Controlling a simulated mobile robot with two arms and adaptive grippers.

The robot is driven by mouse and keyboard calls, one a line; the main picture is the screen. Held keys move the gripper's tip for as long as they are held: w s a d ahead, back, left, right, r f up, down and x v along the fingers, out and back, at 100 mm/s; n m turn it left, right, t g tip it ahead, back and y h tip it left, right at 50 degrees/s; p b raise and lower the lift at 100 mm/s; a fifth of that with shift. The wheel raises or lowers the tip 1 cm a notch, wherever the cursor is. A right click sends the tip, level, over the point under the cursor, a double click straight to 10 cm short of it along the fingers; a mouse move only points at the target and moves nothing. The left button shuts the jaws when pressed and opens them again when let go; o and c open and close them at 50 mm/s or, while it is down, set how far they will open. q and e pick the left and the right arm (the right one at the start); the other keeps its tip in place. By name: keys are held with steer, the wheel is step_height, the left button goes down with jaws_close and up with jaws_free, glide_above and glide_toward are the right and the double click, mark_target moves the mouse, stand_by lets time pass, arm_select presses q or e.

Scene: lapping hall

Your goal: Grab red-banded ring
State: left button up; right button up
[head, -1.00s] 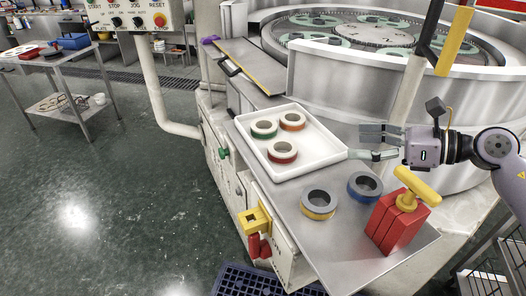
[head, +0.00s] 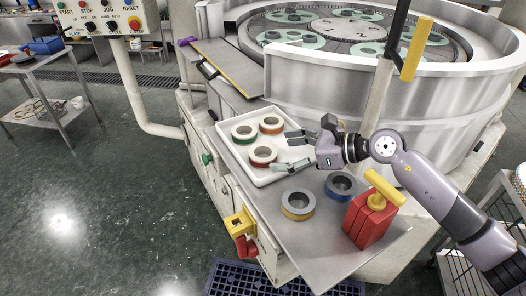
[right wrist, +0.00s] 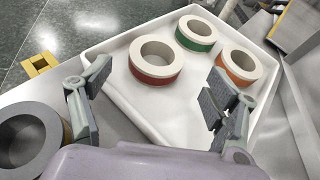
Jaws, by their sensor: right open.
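The red-banded ring (head: 263,156) lies in the white tray (head: 262,181), at the tray's near side. In the right wrist view the red-banded ring (right wrist: 156,64) is ahead, roughly between the spread fingers and beyond them. The green-banded ring (head: 244,133) and orange-banded ring (head: 271,125) lie in the same tray behind it. My right gripper (head: 283,152) is open and empty, its fingers over the tray's right part, just right of the red-banded ring. It also shows in the right wrist view (right wrist: 146,98). My left gripper is not in view.
Two grey rings, one yellow-banded (head: 298,204) and one blue-banded (head: 340,185), stand on the metal shelf right of the tray. A red block with a yellow handle (head: 371,215) stands beside them. The round lapping machine (head: 355,90) rises behind.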

mark_target(256, 152)
steer(key=p+x, duration=0.2)
steer(key=x, duration=0.1)
steer(key=shift+a+r, duration=0.25)
steer(key=shift+a, duration=0.2)
steer(key=shift+w+a+f, duration=0.15)
steer(key=shift+a+f, duration=0.15)
steer(key=shift+a, duration=0.1)
steer(key=shift+d, duration=0.1)
steer(key=shift+c, duration=0.6)
steer(key=c, duration=1.3)
